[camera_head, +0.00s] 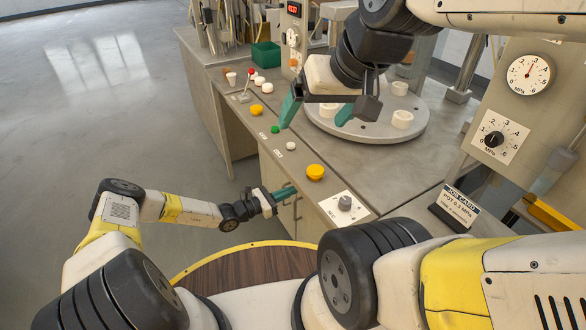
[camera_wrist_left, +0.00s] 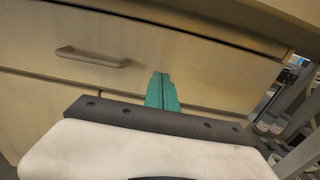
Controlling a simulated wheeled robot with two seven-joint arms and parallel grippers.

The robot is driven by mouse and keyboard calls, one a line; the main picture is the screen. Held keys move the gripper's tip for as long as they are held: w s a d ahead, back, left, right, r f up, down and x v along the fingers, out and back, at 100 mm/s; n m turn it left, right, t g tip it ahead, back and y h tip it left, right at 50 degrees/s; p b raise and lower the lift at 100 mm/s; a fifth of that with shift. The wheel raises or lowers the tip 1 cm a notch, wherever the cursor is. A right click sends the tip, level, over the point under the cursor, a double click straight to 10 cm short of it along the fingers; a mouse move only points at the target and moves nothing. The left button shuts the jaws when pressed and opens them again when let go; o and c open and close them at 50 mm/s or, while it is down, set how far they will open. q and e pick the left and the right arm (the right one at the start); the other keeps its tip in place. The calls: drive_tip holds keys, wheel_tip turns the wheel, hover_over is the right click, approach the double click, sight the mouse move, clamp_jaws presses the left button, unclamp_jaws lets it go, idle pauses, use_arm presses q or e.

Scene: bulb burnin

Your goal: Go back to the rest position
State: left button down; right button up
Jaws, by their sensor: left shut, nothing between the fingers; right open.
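My right gripper (camera_head: 316,113) hangs over the bench between the front row of buttons and the round grey turntable (camera_head: 374,131). Its green fingers are apart, with nothing seen between them. My left gripper (camera_head: 285,193) is low in front of the bench's cabinet front, below the bench top. Its green fingers (camera_wrist_left: 162,91) are together and empty in the left wrist view, facing a drawer front (camera_wrist_left: 205,62) with a handle. I cannot tell whether they touch it.
White cups (camera_head: 402,119) stand on the turntable. Yellow button (camera_head: 315,172), knob plate (camera_head: 344,207) and job card (camera_head: 460,207) line the bench front. A gauge panel (camera_head: 515,90) stands right, a green bin (camera_head: 266,55) at the back. The floor (camera_head: 90,100) at left is clear.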

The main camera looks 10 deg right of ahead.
use_arm(q)
drive_tip(key=v, duration=0.7)
drive_tip(key=s+a+r+m+g+y, duration=0.2)
drive_tip(key=s+a+r+m+y, duration=0.15)
drive_tip(key=r+m, duration=0.45)
drive_tip(key=s+a+r+m+g+y, duration=0.25)
drive_tip(key=a+r+m, duration=0.2)
drive_tip(key=r, duration=0.85)
drive_tip(key=s+a+r+m+g+y, duration=0.25)
drive_tip(key=a+r+m+y, duration=0.2)
drive_tip(key=r, duration=0.55)
drive_tip(key=s+a+r+m+t+y, duration=0.2)
drive_tip(key=s+a+r, duration=0.3)
drive_tip(key=s+r, duration=0.3)
drive_tip(key=s+a+r+m+t+y, duration=0.2)
drive_tip(key=s+a+r+t, duration=0.3)
drive_tip(key=s+r, duration=0.3)
drive_tip(key=shift+s+r+m+t, duration=0.2)
drive_tip(key=shift+s+m+t, duration=0.1)
drive_tip(key=shift+s+m, duration=0.25)
drive_tip(key=shift+y, duration=0.25)
